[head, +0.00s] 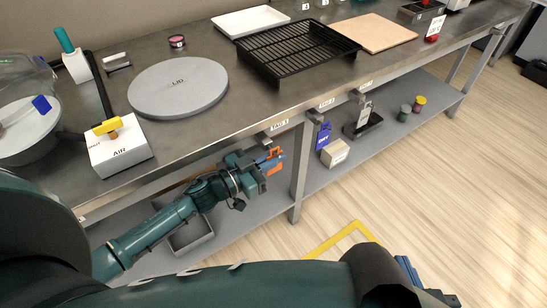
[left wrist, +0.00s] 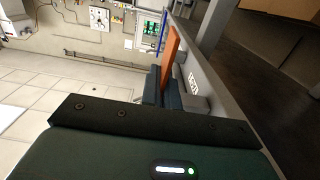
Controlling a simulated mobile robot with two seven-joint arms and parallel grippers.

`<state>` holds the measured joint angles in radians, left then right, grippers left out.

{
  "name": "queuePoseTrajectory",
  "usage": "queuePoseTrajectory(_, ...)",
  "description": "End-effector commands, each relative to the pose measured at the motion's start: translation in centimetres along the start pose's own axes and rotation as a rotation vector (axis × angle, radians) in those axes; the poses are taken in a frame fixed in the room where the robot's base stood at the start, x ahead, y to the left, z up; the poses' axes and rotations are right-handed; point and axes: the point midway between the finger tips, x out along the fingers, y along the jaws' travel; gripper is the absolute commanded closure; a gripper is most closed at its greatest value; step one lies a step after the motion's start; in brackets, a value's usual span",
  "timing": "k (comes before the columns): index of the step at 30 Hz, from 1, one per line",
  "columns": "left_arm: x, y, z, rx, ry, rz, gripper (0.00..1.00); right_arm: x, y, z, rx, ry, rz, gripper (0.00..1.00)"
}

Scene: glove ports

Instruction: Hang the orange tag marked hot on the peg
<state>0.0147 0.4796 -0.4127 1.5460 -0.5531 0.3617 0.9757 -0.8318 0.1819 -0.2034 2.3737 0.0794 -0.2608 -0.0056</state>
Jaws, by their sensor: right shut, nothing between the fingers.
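The orange tag (head: 275,170) is at my left gripper (head: 270,161), with its fingers across it; its writing cannot be read. In the left wrist view the tag (left wrist: 171,52) stands out edge-on from between the dark fingers (left wrist: 160,88). A grey bracket (head: 264,139) under the bench edge, beside the label TAG 1, is just above the gripper; its peg is hard to make out. I cannot tell whether the tag touches it. My right gripper (head: 423,281) is low at the front right, shut and empty, over the floor.
A blue tag (head: 323,136) hangs at TAG 2 and a pale tag (head: 365,113) at TAG 3. A bench leg (head: 299,172) stands right of my left gripper. The lower shelf (head: 235,216) carries a box (head: 335,153). Above are a round lid (head: 178,86) and a black rack (head: 296,48).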

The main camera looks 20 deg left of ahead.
Motion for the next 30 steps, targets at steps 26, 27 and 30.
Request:
queuePoseTrajectory(26,-0.5,0.1,0.1,-0.001,-0.001,0.0,0.72,0.1,-0.1,-0.1,0.008,0.002,0.001,1.0)
queuePoseTrajectory(27,-0.9,0.1,0.1,-0.002,-0.002,0.0,0.72,0.1,-0.1,-0.1,0.008,0.002,0.001,1.0)
queuePoseTrajectory(30,-2.6,0.1,0.1,-0.002,-0.005,0.0,0.72,0.1,-0.2,-0.3,0.009,0.001,0.0,1.0)
